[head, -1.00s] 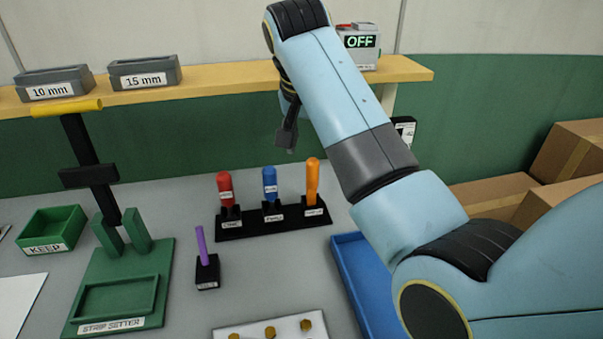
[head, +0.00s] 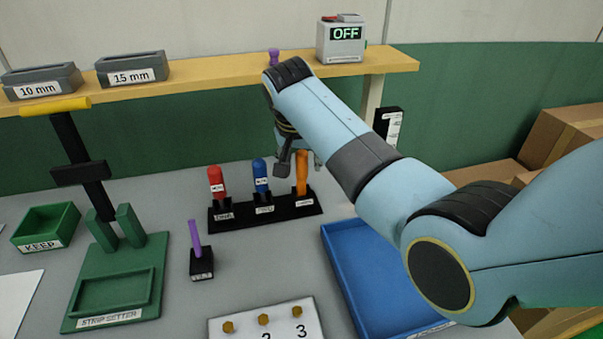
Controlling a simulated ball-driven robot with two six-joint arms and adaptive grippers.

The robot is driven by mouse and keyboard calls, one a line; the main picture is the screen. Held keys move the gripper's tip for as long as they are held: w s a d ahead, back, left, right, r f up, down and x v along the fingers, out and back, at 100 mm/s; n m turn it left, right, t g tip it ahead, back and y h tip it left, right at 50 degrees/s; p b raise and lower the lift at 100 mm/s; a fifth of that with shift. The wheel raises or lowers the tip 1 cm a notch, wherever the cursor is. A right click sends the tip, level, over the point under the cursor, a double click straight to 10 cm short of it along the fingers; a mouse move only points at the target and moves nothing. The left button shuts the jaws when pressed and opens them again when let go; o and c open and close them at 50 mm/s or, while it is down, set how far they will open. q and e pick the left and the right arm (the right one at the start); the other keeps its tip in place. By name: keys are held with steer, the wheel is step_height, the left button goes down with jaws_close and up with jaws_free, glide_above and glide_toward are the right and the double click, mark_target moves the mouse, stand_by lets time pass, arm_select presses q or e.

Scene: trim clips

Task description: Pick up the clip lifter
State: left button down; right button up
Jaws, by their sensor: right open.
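A black rack (head: 240,219) holds three upright handled tools: a red one (head: 216,182), a blue one (head: 261,176) and an orange one (head: 302,183) at its right end. Their labels are too small to read surely, so I cannot tell by name which is the clip lifter. My right gripper (head: 300,166) points down at the orange handle, with one finger to its left and the other partly seen to its right. It is open; whether it touches the handle I cannot tell. My left gripper is not in view.
A purple rod stands in a small black holder (head: 202,265). The green strip setter (head: 112,255) and KEEP bin (head: 46,228) are at left. A numbered white board (head: 245,329) is in front, a blue tray (head: 372,275) at right. A yellow shelf (head: 215,73) runs behind.

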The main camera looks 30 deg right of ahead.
jaws_close()
steer(key=shift+r, duration=0.1)
